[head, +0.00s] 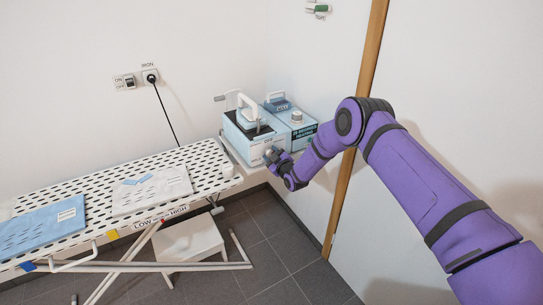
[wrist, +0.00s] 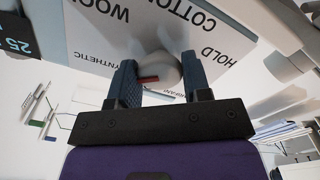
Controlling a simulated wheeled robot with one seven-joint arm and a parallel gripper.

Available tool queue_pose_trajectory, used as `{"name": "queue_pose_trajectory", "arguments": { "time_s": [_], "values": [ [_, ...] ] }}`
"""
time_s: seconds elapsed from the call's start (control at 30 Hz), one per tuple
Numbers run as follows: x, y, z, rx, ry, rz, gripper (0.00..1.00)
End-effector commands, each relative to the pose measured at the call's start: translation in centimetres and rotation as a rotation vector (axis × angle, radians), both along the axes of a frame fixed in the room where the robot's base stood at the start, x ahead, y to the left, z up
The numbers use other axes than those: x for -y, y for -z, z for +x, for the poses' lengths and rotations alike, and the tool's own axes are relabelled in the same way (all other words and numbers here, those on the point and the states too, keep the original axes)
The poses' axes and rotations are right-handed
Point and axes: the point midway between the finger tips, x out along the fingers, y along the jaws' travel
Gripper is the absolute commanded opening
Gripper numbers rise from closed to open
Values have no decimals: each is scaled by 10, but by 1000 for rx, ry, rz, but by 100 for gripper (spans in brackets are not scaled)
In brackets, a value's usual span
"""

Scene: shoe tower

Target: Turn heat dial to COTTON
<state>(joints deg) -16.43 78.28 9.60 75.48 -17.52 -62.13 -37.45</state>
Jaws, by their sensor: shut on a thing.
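The heat dial (wrist: 160,70) is a rounded pale knob with a red pointer mark (wrist: 148,79), seen in the wrist view. My gripper (wrist: 160,75) has its two blue-grey fingers on either side of the dial, shut on it. Around the dial, the panel carries the words WOOL, COTTON (wrist: 195,17), HOLD and SYNTHETIC. The red mark points to the left in the wrist view, towards the SYNTHETIC side. In the head view, my gripper (head: 273,155) is at the front of the light-blue iron station (head: 245,133), and the dial is mostly hidden there.
A white iron (head: 249,107) stands on the station, beside a second blue box (head: 297,118) with a knob. The perforated ironing board (head: 205,160) with folded cloths lies to the left.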

Motion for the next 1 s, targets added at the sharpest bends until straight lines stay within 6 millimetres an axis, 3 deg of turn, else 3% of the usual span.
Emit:
{"name": "queue_pose_trajectory", "arguments": {
  "time_s": [1.0],
  "values": [
    [1, 2, -1, -542, 2, 799, 21]
  ]
}}
